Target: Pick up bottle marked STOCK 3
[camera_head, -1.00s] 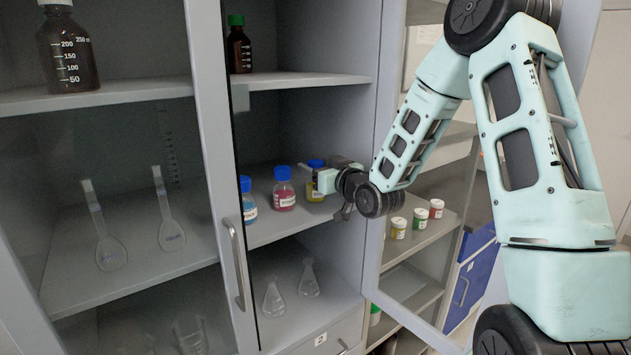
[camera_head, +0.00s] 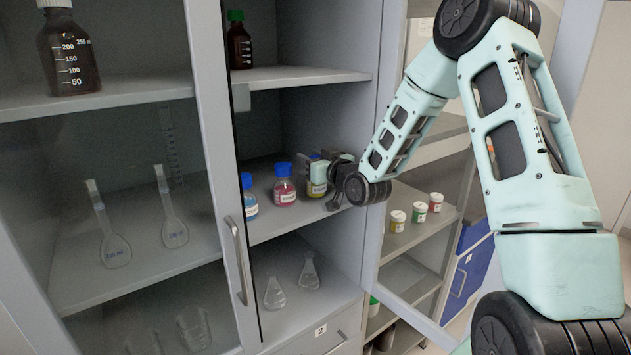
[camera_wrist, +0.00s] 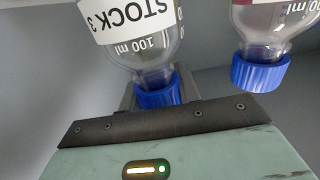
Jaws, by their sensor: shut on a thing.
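The bottle marked STOCK 3 (camera_wrist: 130,28) has a clear body, a white label and a blue cap. It fills the upper middle of the wrist view, where it looks upside down. The gripper body covers part of the bottle in the head view. I cannot tell whether the base touches the shelf.
A bottle with pink contents (camera_head: 285,193) and a blue one (camera_head: 249,203) stand to the left on the middle shelf (camera_head: 278,228). Glass flasks (camera_head: 274,295) stand below. The glass door (camera_head: 213,150) is left, and the cabinet's side wall (camera_head: 352,120) is close on the right.

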